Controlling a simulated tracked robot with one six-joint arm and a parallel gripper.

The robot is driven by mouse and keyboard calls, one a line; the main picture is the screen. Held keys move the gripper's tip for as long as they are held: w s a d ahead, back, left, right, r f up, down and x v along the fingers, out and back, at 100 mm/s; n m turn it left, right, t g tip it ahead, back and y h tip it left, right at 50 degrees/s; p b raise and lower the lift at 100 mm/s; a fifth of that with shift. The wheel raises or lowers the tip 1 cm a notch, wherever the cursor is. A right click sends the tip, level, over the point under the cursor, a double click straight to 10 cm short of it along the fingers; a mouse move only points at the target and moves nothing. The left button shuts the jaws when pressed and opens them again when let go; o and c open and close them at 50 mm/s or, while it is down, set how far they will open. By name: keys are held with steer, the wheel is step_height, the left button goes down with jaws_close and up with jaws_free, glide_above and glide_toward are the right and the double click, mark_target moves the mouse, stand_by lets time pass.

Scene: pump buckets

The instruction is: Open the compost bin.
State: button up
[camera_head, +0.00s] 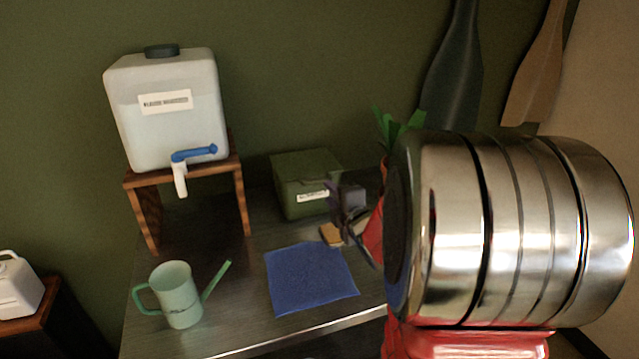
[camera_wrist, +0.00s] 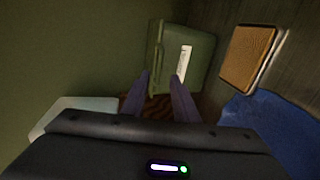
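A green box with a lid and a white label, which I take to be the compost bin (camera_head: 300,174), stands at the back of the counter. Its lid looks shut. In the wrist view the green bin (camera_wrist: 200,62) is just ahead of my fingers, its label facing the camera. My gripper (camera_head: 336,194) is at the right front of the bin in the head view, partly hidden by my arm. In the wrist view my gripper (camera_wrist: 161,88) has its two fingers apart with nothing held between them. Whether a finger touches the bin, I cannot tell.
A tan sponge (camera_head: 331,235) and a blue cloth (camera_head: 309,279) lie in front of the bin. A white water container (camera_head: 165,125) with a blue tap stands on a wooden stand (camera_head: 243,200) at left. A green watering can (camera_head: 177,296) is at front left. A plant (camera_head: 394,127) is behind my arm.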

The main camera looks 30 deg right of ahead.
mark_target(319, 183)
steer(key=shift+x, duration=5.1)
steer(key=shift+c, duration=0.4)
steer(key=shift+f, duration=0.1)
steer(key=c, duration=0.6)
steer(key=shift+s+f, duration=0.1)
jaws_close()
